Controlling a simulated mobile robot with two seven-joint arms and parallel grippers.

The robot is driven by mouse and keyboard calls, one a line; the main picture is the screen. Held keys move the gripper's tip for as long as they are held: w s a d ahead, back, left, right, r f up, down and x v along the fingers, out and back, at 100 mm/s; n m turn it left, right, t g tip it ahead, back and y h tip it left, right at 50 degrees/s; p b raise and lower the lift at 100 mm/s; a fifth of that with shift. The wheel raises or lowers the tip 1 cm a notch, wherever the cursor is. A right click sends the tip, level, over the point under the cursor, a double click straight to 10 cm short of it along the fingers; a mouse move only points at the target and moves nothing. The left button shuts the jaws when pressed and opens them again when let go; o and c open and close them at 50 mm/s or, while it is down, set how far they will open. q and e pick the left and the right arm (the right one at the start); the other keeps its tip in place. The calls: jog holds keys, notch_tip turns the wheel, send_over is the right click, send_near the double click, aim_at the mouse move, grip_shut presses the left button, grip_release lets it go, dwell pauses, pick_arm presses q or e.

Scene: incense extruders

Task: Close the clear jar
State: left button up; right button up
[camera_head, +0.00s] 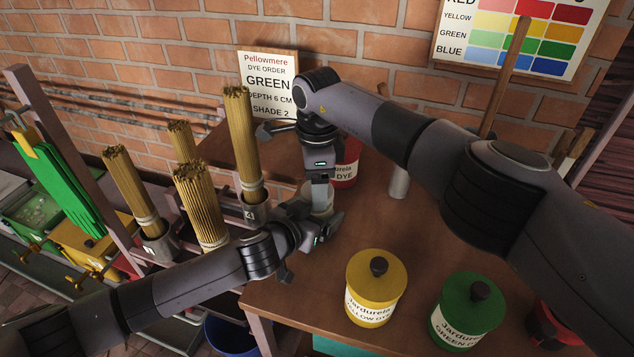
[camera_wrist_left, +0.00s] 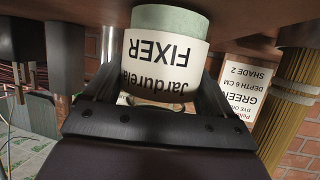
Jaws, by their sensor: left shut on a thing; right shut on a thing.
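The clear jar (camera_head: 321,206) stands on the brown table (camera_head: 372,232) near its left side. In the left wrist view, which is upside down, the jar (camera_wrist_left: 168,52) shows pale green contents and a white FIXER label. My left gripper (camera_head: 316,217) is shut on the jar's body, one finger on each side. My right gripper (camera_head: 320,178) points down directly over the jar's top, shut on what appears to be its lid. The fingers mostly hide the lid and rim, so I cannot tell whether the lid touches the jar.
A red dye jar (camera_head: 347,164) stands close behind. A yellow jar (camera_head: 376,288) and a green jar (camera_head: 468,310) stand in front, both lidded. Bundles of sticks (camera_head: 243,140) rise at the left. An order card (camera_head: 268,84) stands at the back.

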jog(key=shift+d+f, duration=0.15)
jog(key=shift+f, duration=0.8)
jog(key=shift+s+a+r, duration=0.15)
jog(key=shift+a+r, duration=0.15)
jog(key=shift+r, duration=0.3)
dwell(1.1)
jog(key=shift+f, duration=0.45)
jog(key=shift+d+f, duration=0.15)
jog(key=shift+d, duration=0.05)
dwell(0.5)
jog(key=shift+a+r, duration=0.1)
jog(key=shift+r, duration=0.3)
dwell(0.6)
jog(key=shift+a, duration=0.15)
dwell(0.4)
